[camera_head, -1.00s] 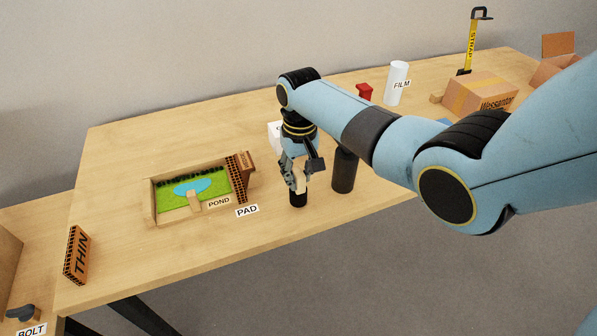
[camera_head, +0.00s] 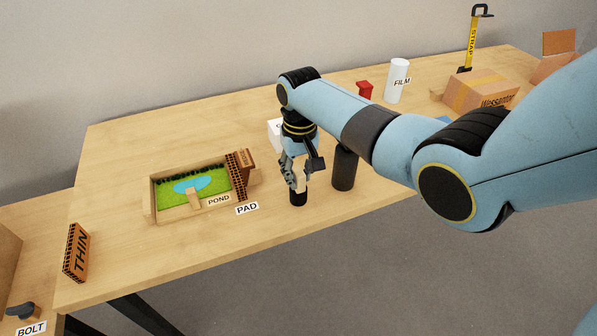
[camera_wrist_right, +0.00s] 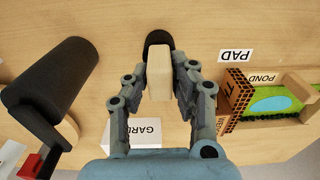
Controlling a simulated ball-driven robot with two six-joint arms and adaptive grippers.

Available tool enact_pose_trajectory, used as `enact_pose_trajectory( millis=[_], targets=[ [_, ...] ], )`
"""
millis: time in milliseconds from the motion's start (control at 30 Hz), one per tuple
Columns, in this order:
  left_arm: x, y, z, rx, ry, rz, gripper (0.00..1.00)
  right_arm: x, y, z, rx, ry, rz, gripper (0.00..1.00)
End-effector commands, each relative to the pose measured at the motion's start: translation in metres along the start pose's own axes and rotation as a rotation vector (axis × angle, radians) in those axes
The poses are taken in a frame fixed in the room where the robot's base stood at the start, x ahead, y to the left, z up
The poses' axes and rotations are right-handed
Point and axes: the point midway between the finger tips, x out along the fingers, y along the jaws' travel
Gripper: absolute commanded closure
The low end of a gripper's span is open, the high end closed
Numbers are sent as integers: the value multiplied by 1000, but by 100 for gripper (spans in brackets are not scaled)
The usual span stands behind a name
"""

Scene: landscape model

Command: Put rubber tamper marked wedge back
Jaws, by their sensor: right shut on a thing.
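My right gripper (camera_head: 296,182) points down at the table's near part and is shut on a tamper. The tamper has a pale wooden handle (camera_wrist_right: 159,75) between the fingers in the right wrist view and a black foot (camera_head: 298,198) below them. The foot is at or just above the table; I cannot tell if it touches. No wedge mark is readable on it. A PAD label (camera_head: 247,208) lies to its left, in front of the garden model with a POND label (camera_head: 218,199). My left gripper is not in view.
A dark cylinder (camera_head: 344,171) stands close right of the gripper. A white box (camera_wrist_right: 135,133) with partly hidden lettering is behind it. A brick-patterned block (camera_head: 243,170) stands at the model's right end. A THIN block (camera_head: 76,253) stands left. Bare table lies between it and the model.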

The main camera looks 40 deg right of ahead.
Motion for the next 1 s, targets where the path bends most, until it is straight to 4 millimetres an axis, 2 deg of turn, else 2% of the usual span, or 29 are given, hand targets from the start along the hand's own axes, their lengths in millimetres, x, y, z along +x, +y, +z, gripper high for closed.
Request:
enact_pose_trajectory(
  millis=[33,67,267,533,633,767,1000],
  targets=[
    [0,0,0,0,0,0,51,1,0,0,0,0,0,100],
    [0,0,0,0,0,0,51,1,0,0,0,0,0,76],
    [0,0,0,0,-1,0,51,0,0,0,0,1,0,50],
    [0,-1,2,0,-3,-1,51,0,0,0,0,0,0,50],
    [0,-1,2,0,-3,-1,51,-7,0,-1,0,2,0,50],
    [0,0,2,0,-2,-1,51,-29,0,-1,-1,5,0,50],
    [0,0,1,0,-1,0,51,-83,0,-1,0,5,-1,50]
  ],
)
